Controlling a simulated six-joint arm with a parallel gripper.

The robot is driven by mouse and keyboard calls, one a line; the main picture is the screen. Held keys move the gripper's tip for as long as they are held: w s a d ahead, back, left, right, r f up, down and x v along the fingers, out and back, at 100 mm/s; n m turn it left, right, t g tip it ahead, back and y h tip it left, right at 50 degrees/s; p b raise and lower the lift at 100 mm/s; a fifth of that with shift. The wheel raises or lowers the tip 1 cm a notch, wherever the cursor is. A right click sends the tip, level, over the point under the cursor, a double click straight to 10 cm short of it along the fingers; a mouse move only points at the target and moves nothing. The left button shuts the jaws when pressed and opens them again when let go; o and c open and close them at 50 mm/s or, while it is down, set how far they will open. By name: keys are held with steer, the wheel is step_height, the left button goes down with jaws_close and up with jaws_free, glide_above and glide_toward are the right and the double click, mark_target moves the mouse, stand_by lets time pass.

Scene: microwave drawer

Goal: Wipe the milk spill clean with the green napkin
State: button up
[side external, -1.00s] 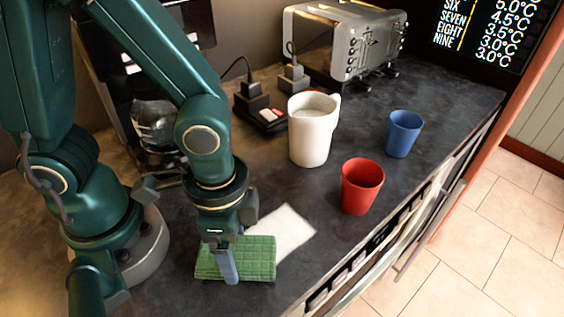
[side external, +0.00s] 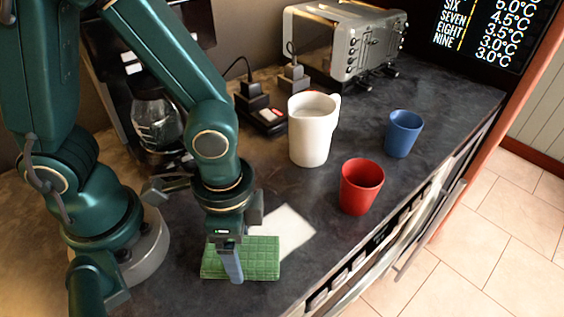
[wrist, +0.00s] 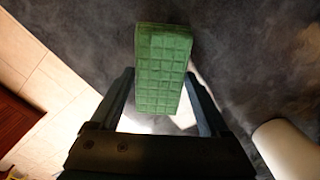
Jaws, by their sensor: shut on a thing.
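The green napkin (side external: 262,258) is a thick, grid-patterned pad lying flat, or nearly so, on the dark counter. My gripper (side external: 232,268) points down and is shut on it, one finger showing along its front side. In the wrist view the napkin (wrist: 163,60) sits between my two fingers. The milk spill (side external: 288,228) is a white patch on the counter behind and right of the napkin. Its near edge meets the napkin in the side view, and part may be hidden under the napkin and my gripper. White also shows beside the napkin in the wrist view.
A white pitcher (side external: 312,138) stands behind the spill. A red cup (side external: 361,188) is to its right and a blue cup (side external: 403,134) farther back. A toaster (side external: 350,45), plugs and a glass coffee pot (side external: 158,120) line the back. The counter's front edge is close to the napkin.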

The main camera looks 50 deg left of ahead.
mark_target(257, 239)
steer(key=shift+w, duration=6.6)
steer(key=shift+s, duration=4.8)
steer(key=shift+s, duration=0.1)
steer(key=shift+s, duration=2.2)
steer(key=shift+f, duration=0.1)
steer(key=shift+w, duration=0.15)
steer(key=shift+w+f, duration=0.1)
steer(key=shift+w, duration=6.8)
